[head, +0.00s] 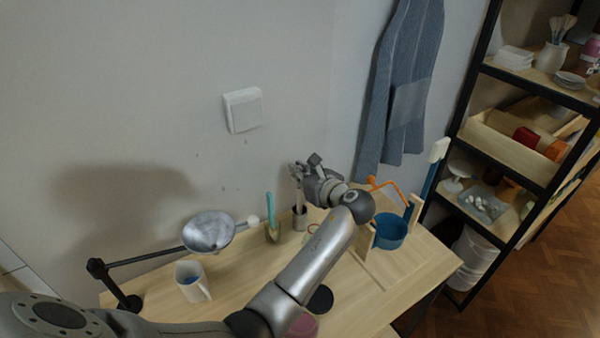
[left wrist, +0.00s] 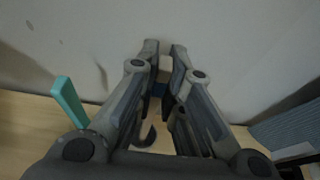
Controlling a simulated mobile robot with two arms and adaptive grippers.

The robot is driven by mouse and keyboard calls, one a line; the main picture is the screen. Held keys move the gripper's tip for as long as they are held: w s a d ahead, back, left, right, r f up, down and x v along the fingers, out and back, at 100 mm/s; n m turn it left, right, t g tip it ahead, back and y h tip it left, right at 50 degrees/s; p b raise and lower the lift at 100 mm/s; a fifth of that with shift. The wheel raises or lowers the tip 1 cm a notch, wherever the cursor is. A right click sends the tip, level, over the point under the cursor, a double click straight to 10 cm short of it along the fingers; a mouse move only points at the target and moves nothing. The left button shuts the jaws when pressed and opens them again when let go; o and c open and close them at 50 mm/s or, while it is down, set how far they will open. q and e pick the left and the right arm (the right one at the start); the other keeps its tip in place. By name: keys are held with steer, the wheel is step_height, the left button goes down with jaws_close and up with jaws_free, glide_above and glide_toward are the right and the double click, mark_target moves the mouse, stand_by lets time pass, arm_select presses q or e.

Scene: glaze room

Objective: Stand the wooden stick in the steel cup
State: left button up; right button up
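My left gripper (head: 298,171) is above the back of the wooden table, near the wall. The cup stands upright on the table. My right gripper is not in view.
A teal-handled tool (head: 270,207) stands just left of the cup. A lamp (head: 209,232) and a white mug (head: 193,281) are further left. A blue pot (head: 390,231) with a wooden frame stands right. A shelf rack (head: 505,150) is beyond the table.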

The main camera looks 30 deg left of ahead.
arm_select(q)
steer(key=o, duration=0.4)
steer(key=v, duration=0.7)
steer(key=shift+s+d, duration=0.15)
steer(key=shift+d, duration=0.05)
steer(key=shift+r, duration=0.1)
stand_by(0.6)
